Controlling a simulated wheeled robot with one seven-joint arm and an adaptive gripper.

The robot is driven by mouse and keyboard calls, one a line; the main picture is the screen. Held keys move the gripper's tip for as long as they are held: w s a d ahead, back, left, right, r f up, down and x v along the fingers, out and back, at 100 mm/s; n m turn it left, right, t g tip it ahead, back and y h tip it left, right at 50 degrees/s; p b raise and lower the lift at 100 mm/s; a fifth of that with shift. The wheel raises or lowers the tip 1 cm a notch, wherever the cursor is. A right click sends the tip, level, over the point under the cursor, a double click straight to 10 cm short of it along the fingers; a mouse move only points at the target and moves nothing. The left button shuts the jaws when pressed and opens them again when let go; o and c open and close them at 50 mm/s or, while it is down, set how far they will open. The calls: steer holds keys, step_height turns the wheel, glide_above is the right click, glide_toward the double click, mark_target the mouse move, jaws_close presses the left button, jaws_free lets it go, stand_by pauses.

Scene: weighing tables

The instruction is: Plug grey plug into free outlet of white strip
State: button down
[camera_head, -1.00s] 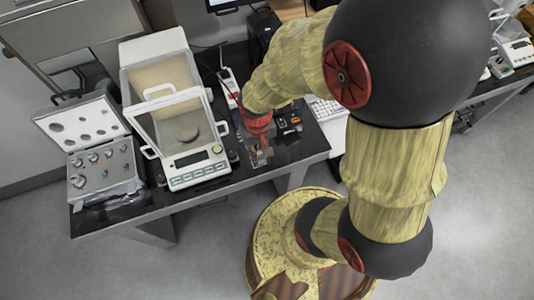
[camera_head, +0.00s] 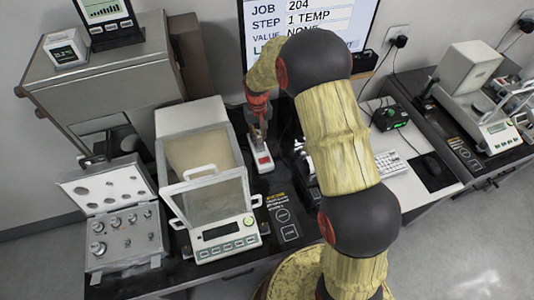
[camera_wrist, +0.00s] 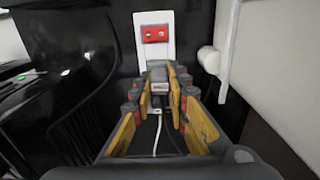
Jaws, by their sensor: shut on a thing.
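The white strip (camera_head: 263,160) lies on the dark table to the right of the balance, with a red part near its front end. In the wrist view the white strip (camera_wrist: 142,19) shows straight ahead with its red part (camera_wrist: 155,33). My gripper (camera_wrist: 159,82) is shut on the grey plug (camera_wrist: 158,74), and a pale cable (camera_wrist: 157,132) trails back between the fingers. In the head view my gripper (camera_head: 260,128) points down over the far part of the strip. The fingers and plug hide part of the strip. I cannot tell whether plug and outlet touch.
The balance (camera_head: 225,231) with its glass shield stands close left of the strip. Its pale side wall (camera_wrist: 280,70) is near on the right in the wrist view. A weight case (camera_head: 125,240) is far left. A monitor (camera_head: 340,20) stands behind; a keyboard (camera_head: 391,163) is at right.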

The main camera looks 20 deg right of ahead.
mark_target(259, 140)
steer(key=shift+w+d+r, duration=0.15)
steer(key=shift+w+r, duration=0.05)
steer(key=shift+w, duration=0.25)
steer(key=shift+w+d+r, duration=0.15)
steer(key=shift+w+r, duration=0.05)
steer(key=shift+w, duration=0.2)
steer(key=shift+f+b, duration=1.65)
steer(key=shift+f, duration=0.75)
steer(key=shift+f, duration=0.9)
steer(key=c, duration=1.8)
jaws_free()
steer(key=shift+o, duration=0.7)
steer(key=shift+r, duration=0.15)
step_height(259, 140, up, 12)
steer(key=shift+f, duration=0.15)
